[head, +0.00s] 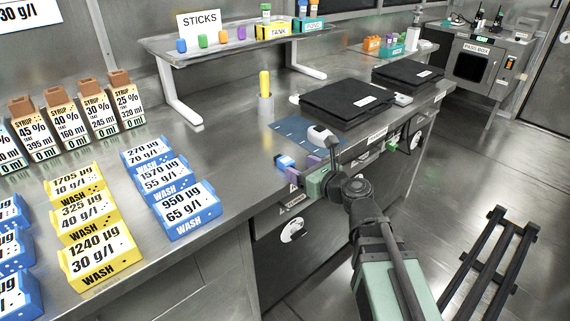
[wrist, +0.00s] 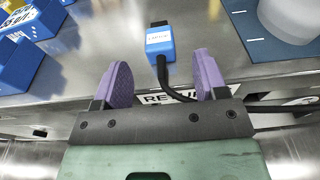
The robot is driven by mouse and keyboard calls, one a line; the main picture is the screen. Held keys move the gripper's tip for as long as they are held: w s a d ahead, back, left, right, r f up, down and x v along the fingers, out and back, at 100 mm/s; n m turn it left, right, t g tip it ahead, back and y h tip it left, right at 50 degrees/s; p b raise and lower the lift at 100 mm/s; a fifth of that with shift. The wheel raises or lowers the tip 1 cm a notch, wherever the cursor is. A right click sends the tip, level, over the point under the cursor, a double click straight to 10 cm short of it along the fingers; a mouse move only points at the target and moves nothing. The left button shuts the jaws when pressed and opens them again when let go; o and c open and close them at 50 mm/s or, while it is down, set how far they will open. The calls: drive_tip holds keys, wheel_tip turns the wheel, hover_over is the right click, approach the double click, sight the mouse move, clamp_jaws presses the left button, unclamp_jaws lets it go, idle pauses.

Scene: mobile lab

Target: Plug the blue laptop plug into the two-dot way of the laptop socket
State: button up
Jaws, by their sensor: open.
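The blue laptop plug (wrist: 160,41) lies on the steel bench near its front edge, with a white label and a dark tip pointing away from me. It also shows in the head view (head: 285,162). Its black cable runs back between my fingers and off to the right. My gripper (wrist: 163,80) has two purple fingers, open and empty, just short of the plug, one to each side of its line. In the head view my gripper (head: 305,167) is at the bench's front edge. I cannot make out the laptop socket or its dots in either view.
A blue mat (head: 290,128) with a white object (head: 320,135) lies just beyond the plug. A black laptop-like slab (head: 345,101) lies behind it. Blue wash boxes (head: 187,208) stand to the left. A yellow stick stands in a holder (head: 265,104). Bare bench lies left of the mat.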

sight(291, 163)
drive_tip(key=x, duration=0.5)
drive_tip(key=shift+s+b, duration=0.1)
drive_tip(key=shift+b, duration=0.25)
drive_tip(key=shift+c, duration=0.5)
drive_tip(key=c, duration=0.9)
wheel_tip(291, 163, up, 20)
drive_tip(key=p, duration=2)
drive_tip(key=shift+r, duration=0.1)
